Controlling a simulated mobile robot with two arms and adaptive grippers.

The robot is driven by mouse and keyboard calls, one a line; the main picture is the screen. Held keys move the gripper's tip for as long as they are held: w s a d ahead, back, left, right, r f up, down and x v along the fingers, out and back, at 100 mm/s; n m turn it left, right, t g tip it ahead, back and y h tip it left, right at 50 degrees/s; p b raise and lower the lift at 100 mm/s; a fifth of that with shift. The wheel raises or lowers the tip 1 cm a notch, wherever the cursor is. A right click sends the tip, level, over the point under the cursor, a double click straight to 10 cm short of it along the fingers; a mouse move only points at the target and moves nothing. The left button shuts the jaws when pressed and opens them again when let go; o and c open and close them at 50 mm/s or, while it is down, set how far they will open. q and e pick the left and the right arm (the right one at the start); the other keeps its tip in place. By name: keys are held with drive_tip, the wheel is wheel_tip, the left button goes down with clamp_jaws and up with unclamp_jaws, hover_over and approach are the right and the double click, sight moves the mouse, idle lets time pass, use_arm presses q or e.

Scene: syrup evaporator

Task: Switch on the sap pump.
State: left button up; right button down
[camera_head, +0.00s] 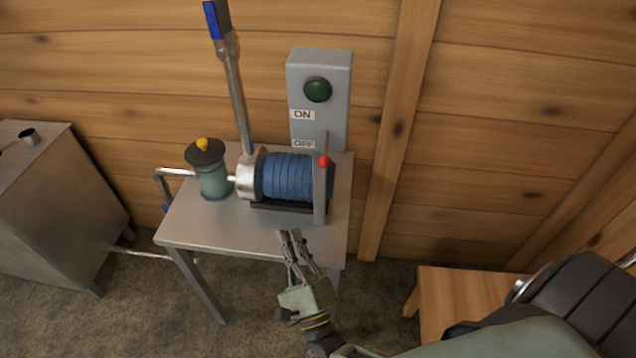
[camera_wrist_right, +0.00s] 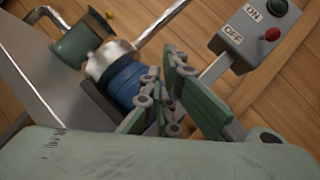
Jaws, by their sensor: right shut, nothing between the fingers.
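The sap pump has a blue ribbed motor (camera_head: 290,177) and a silver coupling on a metal table; the motor also shows in the wrist view (camera_wrist_right: 125,82). Behind it stands a grey switch box (camera_head: 335,70) with a dark green lamp (camera_head: 317,90), an ON label and an OFF label. Its lever with a red knob (camera_head: 323,161) hangs down at the OFF end; the knob also shows in the wrist view (camera_wrist_right: 272,34). My right gripper (camera_head: 289,236) is shut and empty, at the table's front edge, in front of and apart from the lever. My left gripper is out of view.
The metal table (camera_head: 225,232) also carries a green pump head (camera_head: 212,178) with a dark cap. A steel pipe (camera_head: 237,100) rises at the pump's left. A metal tank (camera_head: 50,200) stands at left, a wooden stool (camera_head: 460,300) at right. The wooden wall is close behind.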

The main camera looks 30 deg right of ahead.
sight(325, 149)
drive_tip(key=s+d+r+m+h, duration=0.2)
drive_tip(key=r+m+h, duration=0.2)
drive_tip(key=m, duration=0.3)
drive_tip(key=s+d+r+m+g+h+b, duration=0.1)
drive_tip(key=d+r+m+h, duration=0.1)
drive_tip(key=r+m+h, duration=0.2)
drive_tip(key=m+h, duration=0.2)
drive_tip(key=m, duration=0.2)
drive_tip(key=shift+s+d, duration=0.25)
drive_tip(key=shift+s, duration=0.1)
drive_tip(key=shift+p+x, duration=2.2)
drive_tip(key=shift+x, duration=2.8)
drive_tip(key=shift+s+a+r+g+p, duration=0.1)
drive_tip(key=shift+s+g+p, duration=0.2)
drive_tip(key=shift+g+p, duration=0.25)
